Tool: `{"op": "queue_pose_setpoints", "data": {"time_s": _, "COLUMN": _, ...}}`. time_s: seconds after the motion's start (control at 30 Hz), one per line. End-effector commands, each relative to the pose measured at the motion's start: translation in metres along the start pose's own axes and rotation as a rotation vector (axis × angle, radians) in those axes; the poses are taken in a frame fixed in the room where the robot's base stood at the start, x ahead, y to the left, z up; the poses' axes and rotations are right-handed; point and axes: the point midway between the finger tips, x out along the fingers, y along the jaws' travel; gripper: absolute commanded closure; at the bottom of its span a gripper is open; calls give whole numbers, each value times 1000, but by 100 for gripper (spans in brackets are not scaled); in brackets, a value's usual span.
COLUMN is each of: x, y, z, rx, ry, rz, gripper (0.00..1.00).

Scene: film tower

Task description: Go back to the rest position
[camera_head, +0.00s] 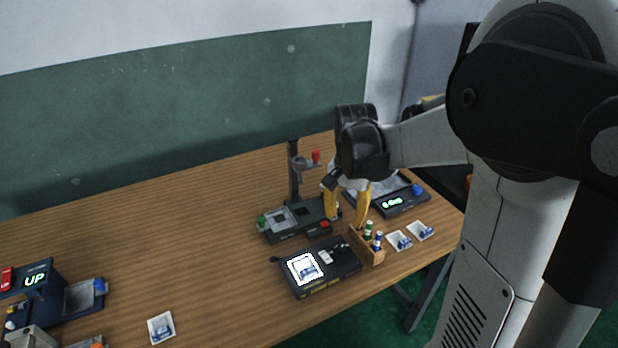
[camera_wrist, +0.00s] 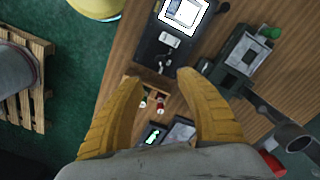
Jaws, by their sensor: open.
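My gripper (camera_head: 346,205) has yellow fingers and is open and empty. In the head view it hangs above the right part of the table, over a small wooden holder (camera_head: 367,247) with green-topped and blue-topped vials. In the wrist view the two fingers (camera_wrist: 160,105) are spread wide with nothing between the tips. The wooden holder also shows there (camera_wrist: 152,97), below and between the fingers. My arm reaches in from the right side of the head view.
A black device with a lit screen (camera_head: 325,275) stands left of the holder. Behind it is a press-like stand (camera_head: 295,185). A scale (camera_head: 405,204) is at the right. Small white trays (camera_head: 161,327) lie on the table (camera_head: 180,250). The left-middle table is clear.

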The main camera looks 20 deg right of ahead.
Motion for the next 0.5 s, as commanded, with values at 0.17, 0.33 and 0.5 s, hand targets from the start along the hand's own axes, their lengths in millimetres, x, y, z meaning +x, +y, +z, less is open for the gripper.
{"op": "queue_pose_setpoints", "data": {"time_s": 0.17, "x": -1, "y": 0, "z": 2, "rx": -6, "ry": 4, "rz": -2, "gripper": 57}}
{"op": "queue_pose_setpoints", "data": {"time_s": 0.33, "x": -23, "y": -5, "z": 24, "rx": -111, "ry": 63, "rz": -42, "gripper": 57}}
{"op": "queue_pose_setpoints", "data": {"time_s": 0.5, "x": -57, "y": -8, "z": 72, "rx": -339, "ry": 200, "rz": -121, "gripper": 57}}
